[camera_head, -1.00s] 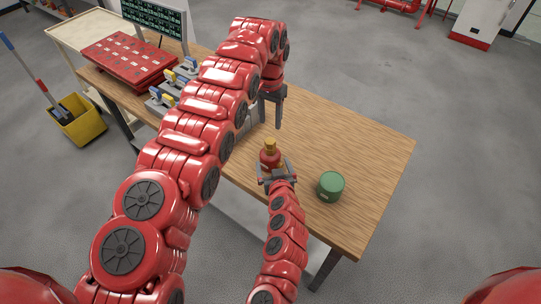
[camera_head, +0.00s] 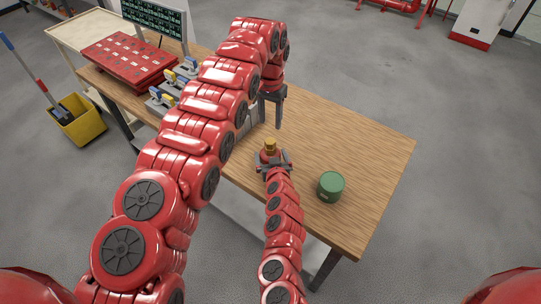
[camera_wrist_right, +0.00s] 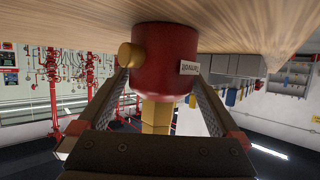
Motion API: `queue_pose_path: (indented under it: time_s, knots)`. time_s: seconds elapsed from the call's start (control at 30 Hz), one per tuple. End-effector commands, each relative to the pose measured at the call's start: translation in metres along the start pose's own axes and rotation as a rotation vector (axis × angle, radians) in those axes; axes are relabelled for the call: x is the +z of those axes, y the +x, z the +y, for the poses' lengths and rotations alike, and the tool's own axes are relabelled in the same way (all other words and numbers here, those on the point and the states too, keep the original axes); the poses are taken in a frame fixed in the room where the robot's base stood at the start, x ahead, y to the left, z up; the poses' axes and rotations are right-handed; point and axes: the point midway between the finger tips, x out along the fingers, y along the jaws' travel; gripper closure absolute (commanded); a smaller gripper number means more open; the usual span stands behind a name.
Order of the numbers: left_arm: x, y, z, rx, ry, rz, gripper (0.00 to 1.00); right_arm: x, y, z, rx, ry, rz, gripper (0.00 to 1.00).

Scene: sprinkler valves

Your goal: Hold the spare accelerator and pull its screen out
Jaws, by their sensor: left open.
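The spare accelerator (camera_head: 268,158) stands upright on the wooden table, a red body with a gold top piece (camera_head: 270,144). In the right wrist view its red body (camera_wrist_right: 165,75) appears upside down, with a gold side port (camera_wrist_right: 130,55) and a small white label (camera_wrist_right: 190,68). My right gripper (camera_head: 273,163) has its fingers on both sides of the body; whether they press on it is unclear. My left gripper (camera_head: 270,122) is open and empty, fingers pointing down, above the table behind the accelerator. The screen cannot be made out separately.
A green cylinder (camera_head: 331,186) stands to the right of the accelerator. A red board (camera_head: 128,60) and several blue and yellow valve items (camera_head: 168,88) are at the table's left, partly near my left arm. The table's right part (camera_head: 365,150) is clear.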

Motion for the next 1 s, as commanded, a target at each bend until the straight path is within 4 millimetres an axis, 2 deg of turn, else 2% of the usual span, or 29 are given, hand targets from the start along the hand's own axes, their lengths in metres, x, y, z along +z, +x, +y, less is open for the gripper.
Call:
queue_pose_path:
  time_s: [0.03,0.07,0.53,0.6,0.63,0.9,1.0]
  knots:
    - [0.0,0.0,0.0,0.0,0.0,0.0,0.5,0.0,0.0,-0.0002,0.0,0.0,0.0,0.09]
    - [0.0,0.0,-0.0001,0.0,0.0,0.0,0.5,0.0001,-0.0001,-0.0003,-0.001,0.0,0.0,0.14]
    - [0.0,0.0,0.0,0.0,0.0,0.0,0.5,0.0003,-0.0001,-0.0004,-0.001,0.0,-0.001,0.99]
    - [0.0,0.0,0.0,0.0,0.0,0.0,0.5,0.0004,-0.0001,-0.0004,-0.001,0.0,-0.001,1.0]
    - [0.0,0.0,0.0,0.0,0.0,0.0,0.5,0.0004,-0.0001,-0.0004,-0.001,0.0,-0.001,0.17]
    - [0.0,0.0,0.0,0.0,0.0,0.0,0.5,0.0005,-0.0001,-0.0005,-0.001,0.0,-0.001,0.66]
    - [-0.0001,0.0,0.0,0.0,0.0,0.0,0.5,0.0005,-0.0001,-0.0005,-0.001,0.0,-0.001,0.8]
